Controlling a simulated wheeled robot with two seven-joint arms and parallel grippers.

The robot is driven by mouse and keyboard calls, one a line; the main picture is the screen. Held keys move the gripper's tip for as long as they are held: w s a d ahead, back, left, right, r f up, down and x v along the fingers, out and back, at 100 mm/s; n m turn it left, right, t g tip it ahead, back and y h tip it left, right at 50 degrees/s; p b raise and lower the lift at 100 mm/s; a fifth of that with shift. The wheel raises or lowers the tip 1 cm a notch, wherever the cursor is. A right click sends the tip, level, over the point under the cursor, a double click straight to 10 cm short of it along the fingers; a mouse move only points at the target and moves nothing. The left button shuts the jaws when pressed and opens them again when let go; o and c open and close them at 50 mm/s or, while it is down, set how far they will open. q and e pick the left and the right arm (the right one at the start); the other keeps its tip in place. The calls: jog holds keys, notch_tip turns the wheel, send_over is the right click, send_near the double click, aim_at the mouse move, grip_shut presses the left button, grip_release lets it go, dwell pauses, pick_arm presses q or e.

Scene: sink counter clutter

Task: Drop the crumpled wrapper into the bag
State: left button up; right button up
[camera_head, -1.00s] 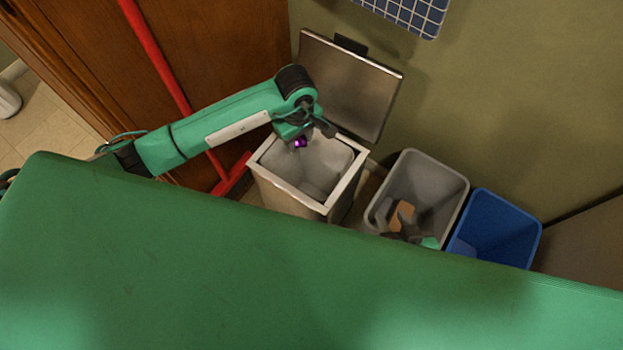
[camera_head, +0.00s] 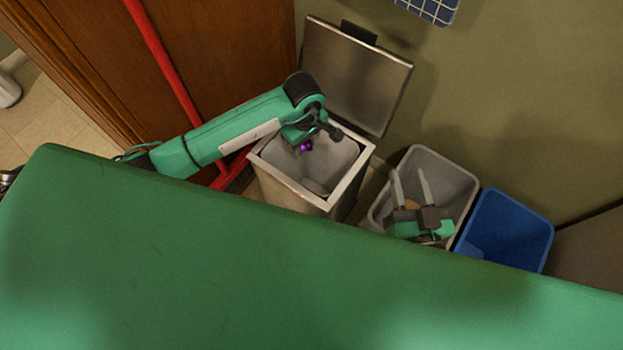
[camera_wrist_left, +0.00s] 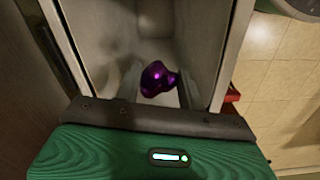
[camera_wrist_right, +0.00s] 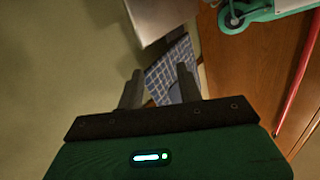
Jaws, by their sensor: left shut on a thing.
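The crumpled wrapper (camera_head: 306,146) is small, shiny and purple. It also shows in the left wrist view (camera_wrist_left: 157,79). My left gripper (camera_head: 309,140) is shut on it and holds it over the open mouth of the metal bin (camera_head: 353,185). The bin has a pale grey inside, seen around the wrapper in the left wrist view. I cannot make out a separate bag. My right gripper (camera_head: 411,187) is open, with its fingers apart and nothing between them, over the grey bin (camera_head: 457,178). Its fingers also show in the right wrist view (camera_wrist_right: 160,88).
The metal bin's lid (camera_head: 356,75) stands open behind it. A blue bin (camera_head: 507,228) stands right of the grey one. A red pole (camera_head: 165,60) leans left. A blue checked cloth (camera_head: 432,8) hangs at top.

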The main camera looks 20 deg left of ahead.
pick_arm(q)
jog(key=shift+f+b, duration=0.45)
jog(key=shift+f, duration=0.45)
pick_arm(e)
notch_tip(320, 180, up, 6)
jog(key=w+d+t, duration=0.1)
jog(key=t, duration=0.2)
jog(key=shift+w+d+t, duration=0.25)
jog(key=shift+d+t, duration=0.1)
jog(key=shift+t, duration=0.05)
pick_arm(q)
jog(key=o, duration=1)
jog(key=shift+o, duration=0.2)
jog(key=shift+r, duration=0.15)
